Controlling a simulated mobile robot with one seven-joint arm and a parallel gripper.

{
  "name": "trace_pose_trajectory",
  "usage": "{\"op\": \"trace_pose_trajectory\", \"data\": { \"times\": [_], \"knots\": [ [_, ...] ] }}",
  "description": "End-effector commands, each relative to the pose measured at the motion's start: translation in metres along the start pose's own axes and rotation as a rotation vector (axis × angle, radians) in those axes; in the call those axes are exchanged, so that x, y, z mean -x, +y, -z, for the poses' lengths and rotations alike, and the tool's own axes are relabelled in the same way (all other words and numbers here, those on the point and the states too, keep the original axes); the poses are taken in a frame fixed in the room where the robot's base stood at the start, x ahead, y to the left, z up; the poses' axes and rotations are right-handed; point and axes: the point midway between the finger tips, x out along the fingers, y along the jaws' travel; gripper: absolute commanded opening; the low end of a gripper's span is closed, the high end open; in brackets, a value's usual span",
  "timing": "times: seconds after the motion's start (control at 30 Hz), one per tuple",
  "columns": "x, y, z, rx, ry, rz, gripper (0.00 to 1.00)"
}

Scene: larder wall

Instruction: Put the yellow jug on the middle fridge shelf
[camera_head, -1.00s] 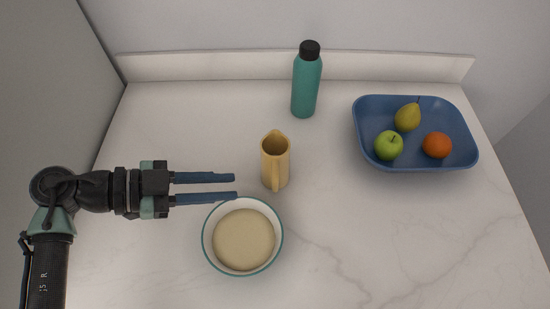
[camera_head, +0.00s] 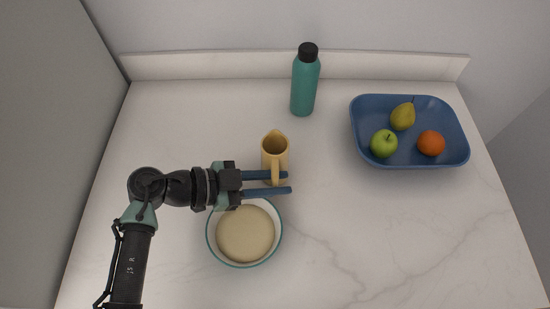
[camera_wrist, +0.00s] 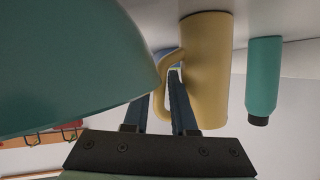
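The yellow jug (camera_head: 275,147) stands upright on the white counter, its handle toward the front. My gripper (camera_head: 289,182) has come in from the left, its two blue fingers apart at the jug's handle side. In the wrist view, which looks upside down, the jug (camera_wrist: 207,70) is large, and its handle (camera_wrist: 166,72) shows in the gap between the open fingers (camera_wrist: 160,90). I cannot tell whether either finger touches the handle. No fridge shelf shows in these views.
A bowl of beige dough (camera_head: 245,234) sits just in front of the gripper, close under the fingers. A teal bottle (camera_head: 304,88) stands behind the jug. A blue fruit tray (camera_head: 361,144) is at the right. The counter's front right is clear.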

Motion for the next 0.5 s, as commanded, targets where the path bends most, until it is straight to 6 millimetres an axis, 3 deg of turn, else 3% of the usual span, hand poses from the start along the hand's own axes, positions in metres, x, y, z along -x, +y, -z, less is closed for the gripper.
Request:
{"op": "trace_pose_trajectory", "data": {
  "times": [0.07,0.2,0.5],
  "knots": [
    [0.0003,0.0,-0.0003,0.0,0.0,0.0,0.21],
    [0.0005,0.0,-0.0003,0.001,0.0,0.0,0.0],
    [0.0006,0.0,-0.0002,0.001,0.0,0.0,0.0]
  ]
}}
